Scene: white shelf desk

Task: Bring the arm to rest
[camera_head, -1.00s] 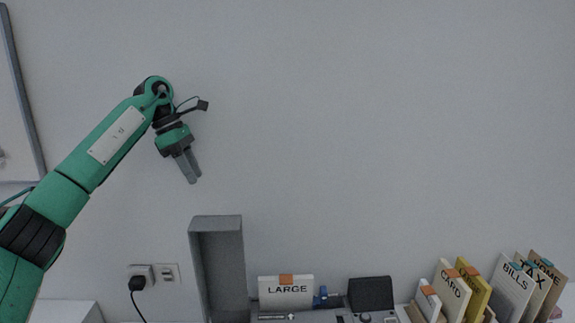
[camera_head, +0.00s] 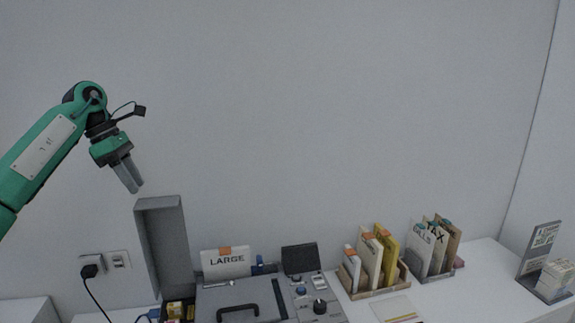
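My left arm comes in from the left edge, green with black joints. Its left gripper (camera_head: 134,187) hangs in the air in front of the wall, fingers pointing down and slightly right. It is above the upright grey panel (camera_head: 163,240) and touches nothing. The two grey fingers lie close together, and from this angle I cannot tell whether a gap is between them. Nothing shows held in them. My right gripper is not in view.
A white desk (camera_head: 482,283) runs along the bottom. It bears a grey case with a handle (camera_head: 238,310), a LARGE card (camera_head: 225,262), wooden holders with folders (camera_head: 386,257) and a stand with papers (camera_head: 553,278) at right. The wall above is clear.

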